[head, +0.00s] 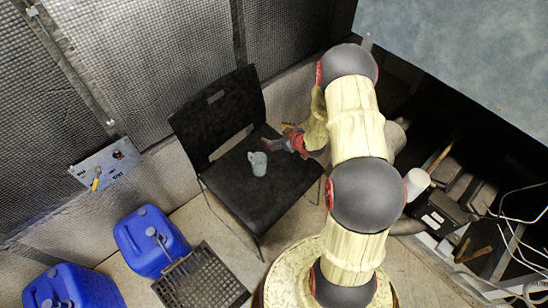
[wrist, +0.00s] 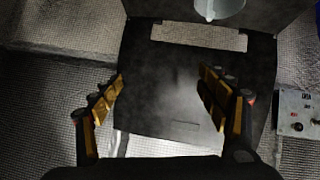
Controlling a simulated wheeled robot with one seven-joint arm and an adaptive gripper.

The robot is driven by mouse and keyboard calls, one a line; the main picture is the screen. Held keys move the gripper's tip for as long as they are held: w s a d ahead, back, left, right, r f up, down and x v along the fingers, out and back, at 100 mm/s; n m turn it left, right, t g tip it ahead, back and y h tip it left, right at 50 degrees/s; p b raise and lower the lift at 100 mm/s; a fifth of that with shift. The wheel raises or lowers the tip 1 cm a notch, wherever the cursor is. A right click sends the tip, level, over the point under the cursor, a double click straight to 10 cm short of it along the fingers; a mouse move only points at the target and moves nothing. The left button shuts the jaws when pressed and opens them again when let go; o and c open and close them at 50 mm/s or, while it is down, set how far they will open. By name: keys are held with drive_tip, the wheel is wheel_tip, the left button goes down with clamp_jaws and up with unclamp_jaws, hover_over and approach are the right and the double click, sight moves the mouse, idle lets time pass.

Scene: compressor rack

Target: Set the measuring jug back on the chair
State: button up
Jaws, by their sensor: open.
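The measuring jug (head: 259,164) is pale grey-blue with a handle on its left. It appears to stand upright on the seat of the black chair (head: 265,195). In the wrist view the jug (wrist: 218,8) is cut off by the top edge, beyond the chair's backrest (wrist: 180,95). My gripper (head: 272,143) is above the chair, just up and right of the jug in the head view. In the wrist view my gripper (wrist: 163,76) has its fingers spread with nothing between them. It is apart from the jug.
Two blue canisters (head: 150,240) and a black crate (head: 200,280) stand on the floor left of the chair. A panel (head: 105,165) is at the mesh wall. A cluttered rack (head: 450,205) is on the right. The seat around the jug is clear.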

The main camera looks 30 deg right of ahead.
wheel_tip(320, 180, up, 15)
drive_tip(key=w+g+h, duration=0.1)
drive_tip(key=h, duration=0.1)
drive_tip(key=s+a+r+m+g+h, duration=0.1)
drive_tip(key=s+a+r, duration=0.25)
drive_tip(key=r, duration=0.35)
drive_tip(key=s+a+r+m+g+h, duration=0.1)
drive_tip(key=s+a+r, duration=0.25)
drive_tip(key=r, duration=0.45)
drive_tip(key=s+a+r+y, duration=0.1)
drive_tip(key=s+a+r, duration=0.2)
drive_tip(key=s, duration=0.6)
drive_tip(key=s+a+r+m+g+y, duration=0.1)
drive_tip(key=s+a+r, duration=0.2)
drive_tip(key=s, duration=0.6)
drive_tip(key=s+a+r+g+y, duration=0.1)
drive_tip(key=s+a+r, duration=0.2)
drive_tip(key=s+a, duration=0.4)
drive_tip(key=shift+s+m, duration=0.4)
drive_tip(key=shift+s, duration=0.85)
drive_tip(key=shift+r, duration=0.1)
